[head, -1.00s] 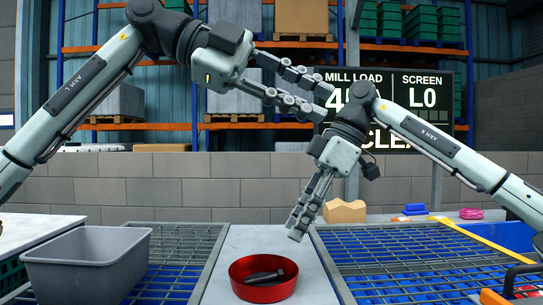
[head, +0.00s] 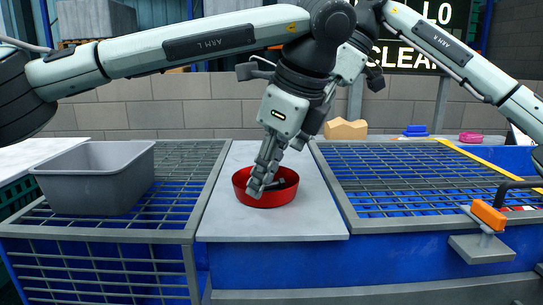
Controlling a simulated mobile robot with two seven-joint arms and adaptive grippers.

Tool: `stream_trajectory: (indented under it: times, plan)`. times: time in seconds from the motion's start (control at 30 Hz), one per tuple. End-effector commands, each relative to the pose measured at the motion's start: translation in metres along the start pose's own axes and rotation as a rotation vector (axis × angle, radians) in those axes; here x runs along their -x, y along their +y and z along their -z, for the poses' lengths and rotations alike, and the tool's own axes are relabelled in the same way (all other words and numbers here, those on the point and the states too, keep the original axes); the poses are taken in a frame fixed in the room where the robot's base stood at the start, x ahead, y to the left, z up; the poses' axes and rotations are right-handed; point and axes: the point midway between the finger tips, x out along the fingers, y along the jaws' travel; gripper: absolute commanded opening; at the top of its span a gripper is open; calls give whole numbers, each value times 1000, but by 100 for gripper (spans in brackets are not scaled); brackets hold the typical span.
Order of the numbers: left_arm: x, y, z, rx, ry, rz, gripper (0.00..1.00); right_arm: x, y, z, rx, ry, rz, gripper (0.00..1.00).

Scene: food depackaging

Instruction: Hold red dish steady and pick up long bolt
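The red dish (head: 280,200) stands on the pale strip between the two blue grated areas. A dark, long piece, likely the bolt (head: 278,185), lies inside it, partly hidden by my fingers. My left gripper (head: 259,188) points down at the dish, its fingertips over the left front rim. I cannot tell whether the fingers pinch the rim or only overlap it in the picture. My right arm comes in from the upper right. Its gripper is mostly hidden behind my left wrist, above and behind the dish, and its fingers cannot be made out.
A grey bin (head: 95,180) stands on the left grate. The pale strip (head: 270,228) is bare in front of the dish. The right grate (head: 420,180) is clear. An orange block on a bracket (head: 489,215) sits at right. A tan block (head: 345,129) stands behind.

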Motion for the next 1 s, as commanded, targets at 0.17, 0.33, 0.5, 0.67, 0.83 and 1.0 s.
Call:
stream_trajectory:
  times: [0.17, 0.33, 0.5, 0.67, 0.83, 1.0]
  plan:
    - [-22, 0, 0, -1, 1, -1, 27, 0, 0, 0, 0, 0, 0, 34]
    - [-30, 0, 0, -1, 4, 0, 27, 0, 0, 0, 0, 0, 0, 34]
    - [-31, 0, 1, -1, 4, 0, 27, 0, 0, 0, 0, 0, 0, 34]
    - [-31, 0, 1, -2, 4, 0, 15, 0, 0, 0, 0, 0, 0, 34]
    - [-31, 0, 1, -2, 4, 0, 0, 0, 0, 0, 0, 0, 0, 34]
    - [-30, 0, 1, -2, 4, 0, 0, 0, 0, 0, 0, 0, 0, 34]
